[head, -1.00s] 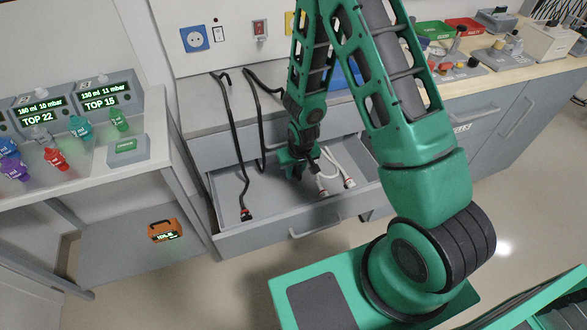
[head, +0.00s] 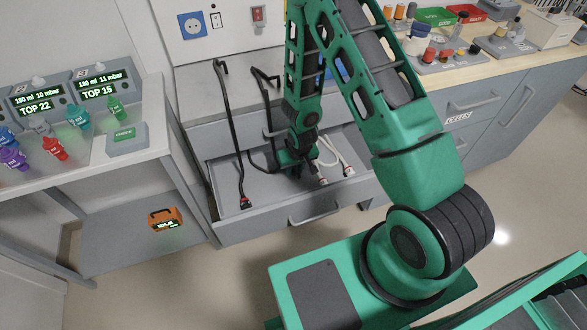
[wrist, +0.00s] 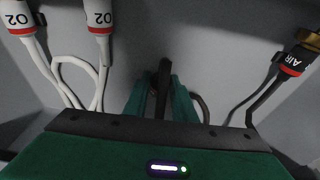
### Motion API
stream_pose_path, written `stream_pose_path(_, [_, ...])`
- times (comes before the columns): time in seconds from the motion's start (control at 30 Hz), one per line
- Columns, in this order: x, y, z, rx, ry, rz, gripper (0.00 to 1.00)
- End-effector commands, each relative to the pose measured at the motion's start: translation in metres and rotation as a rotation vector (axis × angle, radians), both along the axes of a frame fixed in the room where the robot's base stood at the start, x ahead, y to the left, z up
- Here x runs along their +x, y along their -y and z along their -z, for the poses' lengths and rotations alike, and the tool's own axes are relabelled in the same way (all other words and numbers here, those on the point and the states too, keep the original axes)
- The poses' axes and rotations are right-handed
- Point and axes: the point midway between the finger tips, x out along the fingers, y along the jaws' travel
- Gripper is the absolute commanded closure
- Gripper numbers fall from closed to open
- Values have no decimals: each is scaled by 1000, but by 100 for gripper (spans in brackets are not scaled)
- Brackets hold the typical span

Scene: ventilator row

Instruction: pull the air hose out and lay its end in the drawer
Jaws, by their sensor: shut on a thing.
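The grey drawer (head: 265,227) stands open under the counter. A black hose (head: 228,130) hangs from the counter into its left part. Its end plug (head: 246,203), with a red ring, lies on the drawer floor; the wrist view shows this plug marked AIR (wrist: 298,60). A second black hose (head: 266,120) hangs beside it and curves towards my gripper (head: 290,160), low in the drawer. In the wrist view my gripper (wrist: 160,92) is shut on a black hose piece (wrist: 163,72), apparently the second hose. The held end is mostly hidden by my fingers.
Two white O2 hoses (head: 331,158) lie in the drawer just right of my gripper; their plugs show in the wrist view (wrist: 98,16). An orange device (head: 165,219) sits left of the drawer. A side table (head: 165,120) with ventilator units stands at left.

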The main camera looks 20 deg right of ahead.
Motion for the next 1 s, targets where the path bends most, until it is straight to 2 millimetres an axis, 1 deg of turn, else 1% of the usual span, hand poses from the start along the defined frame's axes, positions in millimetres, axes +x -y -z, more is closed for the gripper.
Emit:
stream_pose_path(0.17, [0,0,0,0,1,0,100])
stream_pose_path(0.2, [0,0,0,0,1,0,67])
stream_pose_path(0.23, [0,0,0,0,1,0,59])
stream_pose_path(0.27, [0,0,0,0,1,0,54])
stream_pose_path(0.53, [0,0,0,0,1,0,54])
stream_pose_path(0.67, [0,-1,-6,1,2,-1,54])
stream_pose_path(0.77, [-2,-1,-15,1,3,-1,54])
stream_pose_path(1.0, [-11,-1,-52,1,3,-1,54])
